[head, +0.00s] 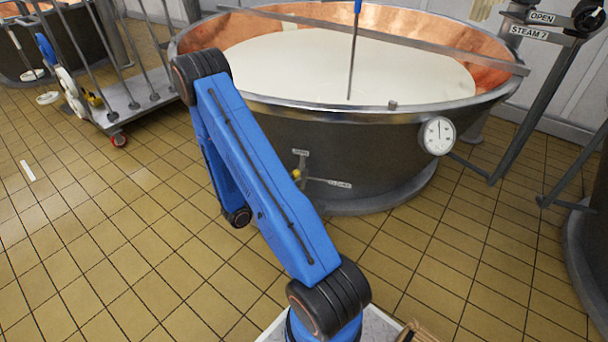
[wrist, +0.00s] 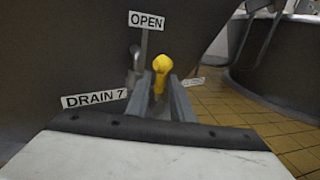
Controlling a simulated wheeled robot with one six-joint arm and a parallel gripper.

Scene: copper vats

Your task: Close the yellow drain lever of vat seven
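The drain lever has a yellow handle (wrist: 160,66), seen just ahead of my fingertips in the wrist view. My gripper (wrist: 161,80) is open, its two grey fingers apart with the lower part of the yellow handle showing in the gap; I cannot tell whether they touch it. An OPEN sign (wrist: 146,20) stands above the handle, and a DRAIN 7 sign (wrist: 94,98) is at its left. In the head view the yellow handle (head: 297,174) is low on the front of the vat (head: 370,150), between the OPEN sign (head: 300,153) and the CLOSED sign (head: 338,183). My arm hides the gripper there.
A STEAM 7 sign (head: 528,33) is on the right. A wheeled rack (head: 135,108) stands at the left. Tiled floor (head: 110,240) is clear at the front left.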

